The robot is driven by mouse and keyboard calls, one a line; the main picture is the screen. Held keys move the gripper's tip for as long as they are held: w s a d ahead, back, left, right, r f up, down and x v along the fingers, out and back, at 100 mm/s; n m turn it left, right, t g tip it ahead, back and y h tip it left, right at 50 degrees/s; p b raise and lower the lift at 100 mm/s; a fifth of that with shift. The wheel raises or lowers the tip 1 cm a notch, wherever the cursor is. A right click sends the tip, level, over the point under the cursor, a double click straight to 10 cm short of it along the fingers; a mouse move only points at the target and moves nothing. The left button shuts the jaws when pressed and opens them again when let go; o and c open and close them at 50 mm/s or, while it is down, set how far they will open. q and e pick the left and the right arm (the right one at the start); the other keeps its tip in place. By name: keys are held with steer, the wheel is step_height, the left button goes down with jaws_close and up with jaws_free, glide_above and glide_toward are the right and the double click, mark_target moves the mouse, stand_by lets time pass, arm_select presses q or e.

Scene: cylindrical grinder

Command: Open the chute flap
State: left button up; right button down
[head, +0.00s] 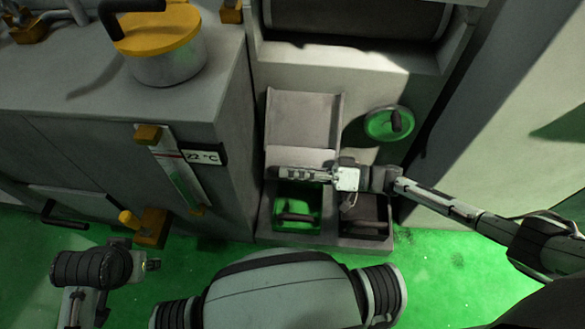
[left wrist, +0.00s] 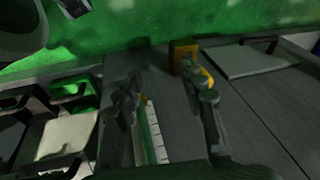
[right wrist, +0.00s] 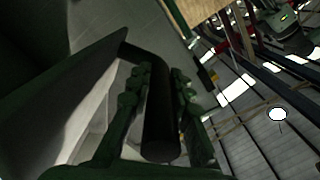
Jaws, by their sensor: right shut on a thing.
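The chute (head: 304,112) is a grey sloped channel with raised sides, low on the machine front. A lighter panel, seemingly its flap (head: 300,157), shows at its lower end, partly covered by my right gripper (head: 305,174). In the right wrist view my right gripper (right wrist: 158,76) is shut on a black round handle (right wrist: 160,125), with a finger on each side. A grey plate (right wrist: 65,75) stands beside the handle. My left gripper (head: 145,263) hangs over the floor at the lower left. In the left wrist view (left wrist: 161,75) its fingers are apart and empty.
Below the chute are a green-lit bin (head: 297,207) and a dark bin (head: 365,218), both with dark handles. A handwheel (head: 388,123) is at the right. A cabinet with a gauge (head: 178,170) and yellow fittings (head: 153,225) is at the left. Green floor (head: 450,285) is free in front.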

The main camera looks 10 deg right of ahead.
mark_target(294, 159)
steer(key=r+m+p, duration=0.2)
steer(key=shift+w+d+r+m, duration=0.15)
steer(key=shift+w+r+m, duration=0.1)
steer(key=shift+w+m, duration=0.1)
arm_select(q)
step_height(294, 159, down, 7)
steer(key=shift+w+d+f+p, duration=0.2)
steer(key=shift+w+p, duration=0.1)
steer(key=shift+w, duration=0.15)
arm_select(e)
steer(key=shift+w+d+r, duration=0.1)
steer(key=shift+w+r, duration=0.2)
steer(key=shift+r, duration=0.1)
arm_select(q)
steer(key=shift+f, duration=0.1)
arm_select(e)
steer(key=shift+w+r, duration=0.1)
steer(key=c, duration=1.4)
jaws_free()
steer(key=shift+o, duration=0.2)
steer(key=v, duration=1.2)
